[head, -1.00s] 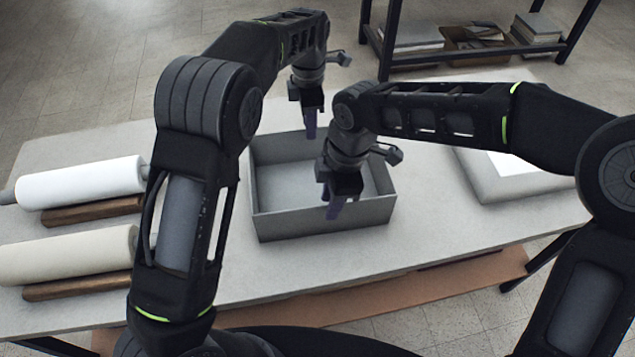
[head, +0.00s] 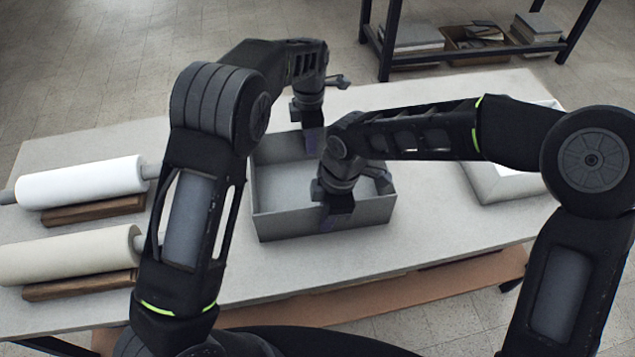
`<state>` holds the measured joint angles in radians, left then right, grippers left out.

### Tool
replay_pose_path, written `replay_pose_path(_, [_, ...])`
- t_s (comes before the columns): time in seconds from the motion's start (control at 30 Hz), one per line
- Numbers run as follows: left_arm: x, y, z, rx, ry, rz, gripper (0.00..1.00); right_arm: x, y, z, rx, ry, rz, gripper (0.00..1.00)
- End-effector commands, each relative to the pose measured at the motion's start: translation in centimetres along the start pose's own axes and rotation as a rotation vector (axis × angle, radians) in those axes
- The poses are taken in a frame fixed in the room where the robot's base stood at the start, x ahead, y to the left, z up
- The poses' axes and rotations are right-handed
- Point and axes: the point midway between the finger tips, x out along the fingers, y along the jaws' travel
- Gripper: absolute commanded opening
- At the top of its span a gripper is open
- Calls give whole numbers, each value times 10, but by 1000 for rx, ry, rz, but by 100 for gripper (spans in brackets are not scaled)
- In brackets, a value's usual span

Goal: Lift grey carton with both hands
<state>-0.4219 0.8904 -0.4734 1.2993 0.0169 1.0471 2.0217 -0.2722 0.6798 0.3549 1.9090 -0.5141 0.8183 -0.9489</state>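The grey carton (head: 286,224) is an open-topped box standing on the pale table, near its middle. It looks empty where I can see inside. My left gripper (head: 313,143) points down at the carton's far wall, its fingers level with the rim. My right gripper (head: 337,222) points down at the near wall, its fingertips overlapping the wall's upper part. Whether either one grips the wall cannot be made out. My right wrist and forearm hide part of the carton's inside and right side.
A white roll (head: 80,184) and a cream roll (head: 65,256) rest on wooden stands at the table's left. A pale tray (head: 497,186) with a white inside lies at the right, partly behind my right arm. A dark shelf frame (head: 388,50) stands behind.

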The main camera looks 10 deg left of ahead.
Motion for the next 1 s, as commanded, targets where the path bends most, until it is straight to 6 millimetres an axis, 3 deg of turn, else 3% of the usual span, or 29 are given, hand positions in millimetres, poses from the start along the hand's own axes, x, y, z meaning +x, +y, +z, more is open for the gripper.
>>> replay_pose_path(0.17, [0, 0, 0, 0, 0, 0, 0, 0, 0, 0, 0, 0, 0, 0])
replay_pose_path(1.0, [0, 0, 0, 0, 0, 0, 0, 0, 0, 0, 0, 0, 1, 0])
